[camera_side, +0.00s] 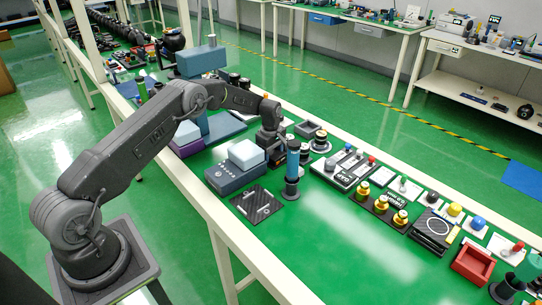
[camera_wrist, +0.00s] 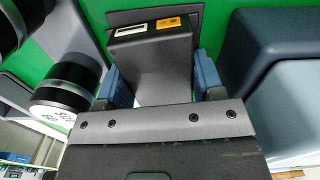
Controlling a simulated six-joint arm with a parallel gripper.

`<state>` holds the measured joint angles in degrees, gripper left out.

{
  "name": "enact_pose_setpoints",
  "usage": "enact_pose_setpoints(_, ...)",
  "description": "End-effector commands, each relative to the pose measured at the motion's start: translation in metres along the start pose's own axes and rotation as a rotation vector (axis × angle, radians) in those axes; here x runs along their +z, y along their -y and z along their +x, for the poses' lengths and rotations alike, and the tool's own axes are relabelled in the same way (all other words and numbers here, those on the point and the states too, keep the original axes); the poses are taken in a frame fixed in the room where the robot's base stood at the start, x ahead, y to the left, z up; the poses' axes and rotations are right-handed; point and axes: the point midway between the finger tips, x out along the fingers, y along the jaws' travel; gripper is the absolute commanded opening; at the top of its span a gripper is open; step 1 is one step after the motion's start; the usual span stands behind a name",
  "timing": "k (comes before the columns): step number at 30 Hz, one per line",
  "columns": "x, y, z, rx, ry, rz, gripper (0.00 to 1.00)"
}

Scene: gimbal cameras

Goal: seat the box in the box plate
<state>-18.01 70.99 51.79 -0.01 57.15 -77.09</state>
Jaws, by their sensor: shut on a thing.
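My gripper (camera_wrist: 161,82) is shut on a dark grey box (camera_wrist: 150,62), with a blue finger pad on each side of it. The box has a white label and an orange label near its far edge. A dark flat rectangle, which looks like the box plate (camera_wrist: 190,14), shows just beyond and around the far end of the box, on the green surface. I cannot tell whether the box is inside it or above it. In the side view my gripper (camera_side: 272,148) points down at the bench, and the box and its contact with the plate are too small and hidden to make out.
A pale blue block on a dark blue base (camera_side: 229,180) stands close left of my gripper. A blue cylinder (camera_side: 293,158) stands close in front. Black round parts (camera_wrist: 70,88) are close in the wrist view. A black plate (camera_side: 257,204) lies nearer the front edge.

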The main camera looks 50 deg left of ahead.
Motion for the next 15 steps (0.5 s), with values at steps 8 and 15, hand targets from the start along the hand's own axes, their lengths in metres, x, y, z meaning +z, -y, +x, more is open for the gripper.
enact_pose_setpoints(8,0.000,0.000,0.000,-0.001,0.000,0.000,0.34)
enact_pose_setpoints(15,0.000,-0.001,-0.026,0.002,0.000,0.000,0.34)
